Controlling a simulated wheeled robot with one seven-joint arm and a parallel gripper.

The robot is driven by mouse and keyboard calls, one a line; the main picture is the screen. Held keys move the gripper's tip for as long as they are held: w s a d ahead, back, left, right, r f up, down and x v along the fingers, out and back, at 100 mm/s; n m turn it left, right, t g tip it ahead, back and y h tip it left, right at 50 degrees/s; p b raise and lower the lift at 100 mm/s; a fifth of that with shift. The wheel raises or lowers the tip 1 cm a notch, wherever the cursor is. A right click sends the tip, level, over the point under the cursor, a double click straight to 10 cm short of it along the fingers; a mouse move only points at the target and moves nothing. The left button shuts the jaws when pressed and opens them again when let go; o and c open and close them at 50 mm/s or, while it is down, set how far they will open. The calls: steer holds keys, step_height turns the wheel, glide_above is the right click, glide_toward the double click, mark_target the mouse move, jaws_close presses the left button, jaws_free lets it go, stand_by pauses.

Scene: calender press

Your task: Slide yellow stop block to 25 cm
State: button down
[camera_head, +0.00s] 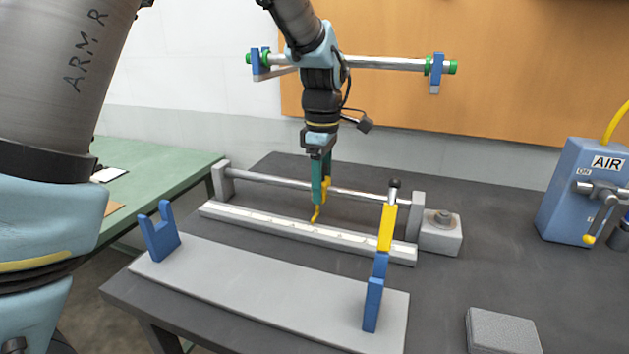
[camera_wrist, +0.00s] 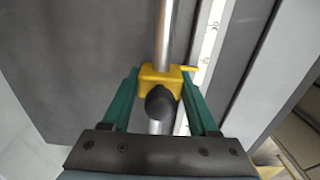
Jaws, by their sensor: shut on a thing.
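The yellow stop block (camera_head: 325,187) sits on the horizontal steel rail (camera_head: 272,183), with its thin pointer hanging down towards the white scale bar (camera_head: 290,227). My gripper (camera_head: 318,193) points down with its green fingers at the block. In the wrist view, the fingers of my gripper (camera_wrist: 160,88) stand on both sides of the yellow stop block (camera_wrist: 147,77), shut on it. A black knob on the block faces the camera. The exact reading is too small to tell.
A grey plate with blue uprights (camera_head: 159,232) lies in front of the rail. A blue AIR box (camera_head: 575,190) stands far right.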

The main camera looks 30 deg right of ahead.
steer(key=shift+s+d, duration=0.35)
steer(key=shift+s, duration=0.15)
steer(key=shift+c, duration=0.4)
jaws_free()
